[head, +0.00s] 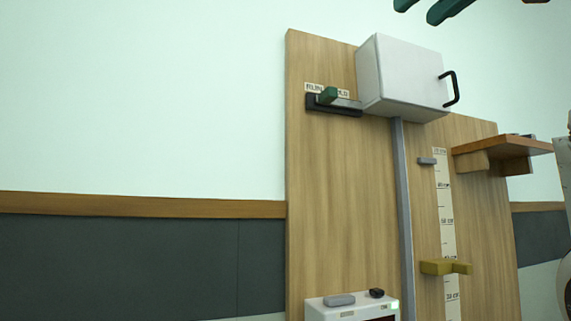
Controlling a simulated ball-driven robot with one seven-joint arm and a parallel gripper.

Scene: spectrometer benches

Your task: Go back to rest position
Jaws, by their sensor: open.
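Two dark green fingertips of my gripper (418,12) show at the top edge of the head view, right of the middle. They are apart, with nothing seen between them. The rest of the gripper is cut off by the frame. In the picture the fingertips lie above the white box (400,75) on the wooden panel (340,200) and do not overlap it.
The white box has a black handle (453,88). A slider with a green knob (328,95) is left of it. A grey rail (403,210), a scale with a yellow bracket (445,267), a wooden shelf (500,146) and a white device (350,310) also show. The left wall is bare.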

